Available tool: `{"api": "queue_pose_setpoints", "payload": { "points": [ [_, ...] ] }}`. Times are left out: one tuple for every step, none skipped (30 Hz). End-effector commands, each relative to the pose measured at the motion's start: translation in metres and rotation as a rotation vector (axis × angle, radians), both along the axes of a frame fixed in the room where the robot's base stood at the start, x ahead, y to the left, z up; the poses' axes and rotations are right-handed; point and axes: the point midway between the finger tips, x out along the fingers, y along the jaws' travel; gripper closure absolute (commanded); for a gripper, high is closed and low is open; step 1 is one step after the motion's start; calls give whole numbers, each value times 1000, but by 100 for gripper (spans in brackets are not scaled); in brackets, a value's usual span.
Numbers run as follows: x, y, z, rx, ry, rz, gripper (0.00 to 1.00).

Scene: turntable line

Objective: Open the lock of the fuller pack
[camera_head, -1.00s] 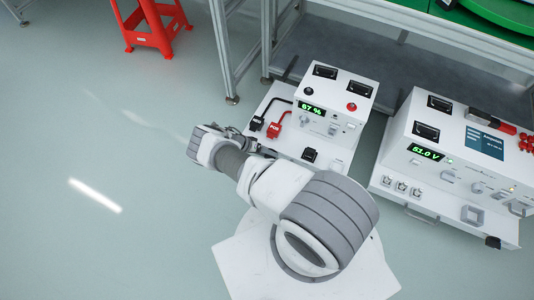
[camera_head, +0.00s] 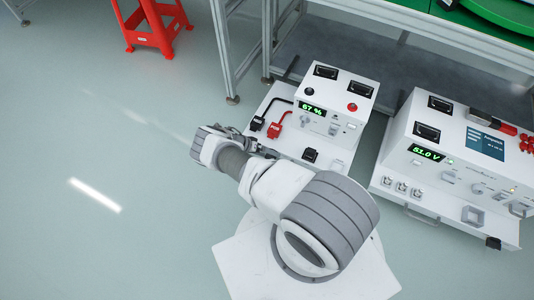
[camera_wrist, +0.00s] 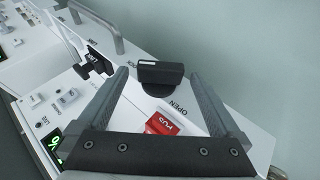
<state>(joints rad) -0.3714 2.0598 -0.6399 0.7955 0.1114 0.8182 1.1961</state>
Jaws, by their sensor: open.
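Two white packs stand side by side in the head view. The left pack (camera_head: 337,91) has a green display (camera_head: 312,108) reading 67 %; the right pack (camera_head: 452,125) has a green display (camera_head: 425,152) reading 51.0 V. In the head view my gripper (camera_head: 268,153) is partly hidden by my wrist.
A red plug (camera_head: 275,130) and a black plug (camera_head: 257,124) with cables lie on the left pack's ledge; the red plug shows close below my fingers in the wrist view (camera_wrist: 166,124). A metal-frame bench (camera_head: 350,40) stands behind. A red stool (camera_head: 152,25) is far back; left floor is clear.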

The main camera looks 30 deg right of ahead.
Motion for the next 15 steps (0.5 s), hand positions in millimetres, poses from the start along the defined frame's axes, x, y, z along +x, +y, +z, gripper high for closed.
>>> {"api": "queue_pose_setpoints", "payload": {
  "points": [
    [0, 1, 1, 0, 0, 0, 0],
    [1, 2, 3, 0, 0, 0, 0],
    [2, 4, 5, 1, -1, 0, 0],
    [2, 6, 8, 1, -1, 0, 0],
    [3, 8, 11, 0, -1, 1, 0],
    [5, 13, 16, 0, 0, 2, 0],
    [6, 16, 20, 1, -2, 1, 0],
    [8, 20, 26, 1, -3, 2, 0],
    [10, 26, 32, 1, -2, 3, 0],
    [11, 31, 38, 1, -2, 3, 0],
    [13, 36, 43, 2, -3, 3, 0],
    [15, 43, 51, 2, -2, 2, 0],
    [16, 48, 56, 1, -2, 3, 0],
    [18, 53, 62, 1, -2, 3, 0],
    [20, 59, 69, 1, -2, 3, 0]
  ]
}}
